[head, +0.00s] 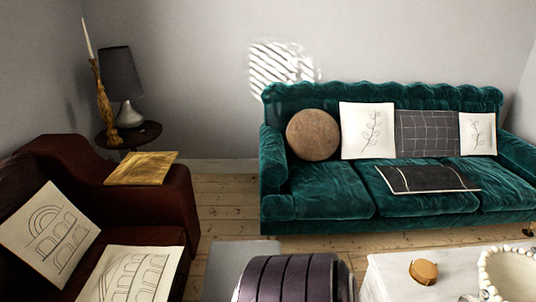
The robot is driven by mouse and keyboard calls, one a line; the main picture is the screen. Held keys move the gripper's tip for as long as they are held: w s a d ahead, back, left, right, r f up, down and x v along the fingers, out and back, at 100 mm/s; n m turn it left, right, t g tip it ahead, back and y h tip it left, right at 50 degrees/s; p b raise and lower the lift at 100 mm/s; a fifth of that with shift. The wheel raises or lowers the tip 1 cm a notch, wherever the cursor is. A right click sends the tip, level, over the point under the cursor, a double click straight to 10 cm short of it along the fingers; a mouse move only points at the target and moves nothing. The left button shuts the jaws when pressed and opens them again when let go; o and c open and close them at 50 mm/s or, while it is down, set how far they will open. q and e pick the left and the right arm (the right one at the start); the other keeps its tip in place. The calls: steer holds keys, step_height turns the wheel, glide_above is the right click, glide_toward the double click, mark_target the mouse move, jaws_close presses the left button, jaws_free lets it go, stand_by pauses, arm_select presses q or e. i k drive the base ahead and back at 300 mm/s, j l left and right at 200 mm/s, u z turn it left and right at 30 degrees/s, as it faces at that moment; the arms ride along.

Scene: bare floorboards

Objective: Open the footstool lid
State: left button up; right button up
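A rounded, dark purple padded shape (285,279) with dark seams stands at the bottom centre of the head view. It looks like the footstool's top, but the lower edge of the picture cuts it off. I cannot tell whether its lid is raised or closed. Neither of my grippers is in view, so their place relative to it does not show.
A flat grey surface (238,265) lies just left of the purple shape. A white table (385,277) with a round wooden box (423,272) and white beads (512,268) is at right. A green sofa (330,190) stands behind, a dark red armchair (150,215) at left. Floorboards (228,200) show between.

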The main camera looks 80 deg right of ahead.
mark_target(227, 260)
steer(key=z, duration=1.9)
